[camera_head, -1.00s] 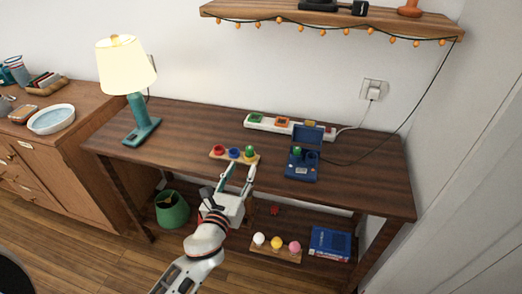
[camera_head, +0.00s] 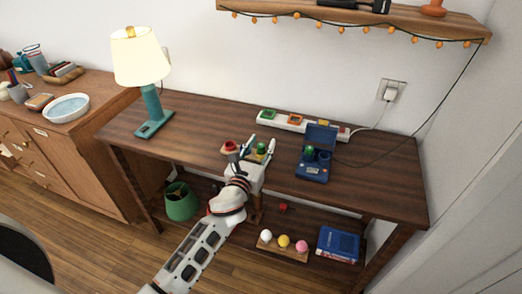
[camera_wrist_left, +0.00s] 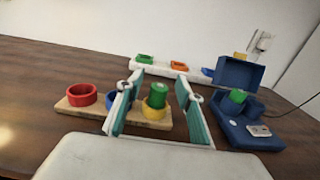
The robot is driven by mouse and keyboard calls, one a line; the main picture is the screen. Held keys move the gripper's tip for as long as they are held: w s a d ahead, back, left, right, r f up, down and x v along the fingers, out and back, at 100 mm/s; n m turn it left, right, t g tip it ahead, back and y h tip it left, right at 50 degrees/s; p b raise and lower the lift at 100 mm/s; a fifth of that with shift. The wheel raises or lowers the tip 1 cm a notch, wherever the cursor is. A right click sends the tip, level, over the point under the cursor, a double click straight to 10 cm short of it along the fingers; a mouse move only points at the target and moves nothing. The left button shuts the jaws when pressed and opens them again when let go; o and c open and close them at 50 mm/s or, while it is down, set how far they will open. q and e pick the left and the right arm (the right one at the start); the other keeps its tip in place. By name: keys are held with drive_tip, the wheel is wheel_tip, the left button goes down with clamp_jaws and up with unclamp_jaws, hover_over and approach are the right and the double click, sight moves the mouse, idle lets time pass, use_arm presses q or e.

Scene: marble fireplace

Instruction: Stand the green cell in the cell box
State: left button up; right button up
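A green cell (camera_head: 261,149) stands upright in the yellow ring (camera_wrist_left: 154,110) of a wooden holder (camera_wrist_left: 72,108). In the left wrist view the same cell (camera_wrist_left: 158,95) sits between the fingers of my left gripper (camera_wrist_left: 155,97). The gripper is open, with visible gaps beside the cell; in the head view the gripper (camera_head: 259,148) partly covers the holder. The blue cell box (camera_head: 312,172) has its lid up. One of its round sockets holds another green cell (camera_wrist_left: 237,96); the socket beside it looks empty. My right gripper is not in view.
A red ring (camera_wrist_left: 82,95) and a partly hidden blue ring (camera_wrist_left: 117,101) share the holder. A white power strip (camera_head: 296,123) lies behind. A lamp (camera_head: 153,112) stands at the left.

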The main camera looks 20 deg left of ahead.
use_arm(q)
clamp_jaws()
drive_tip(key=shift+r, duration=0.15)
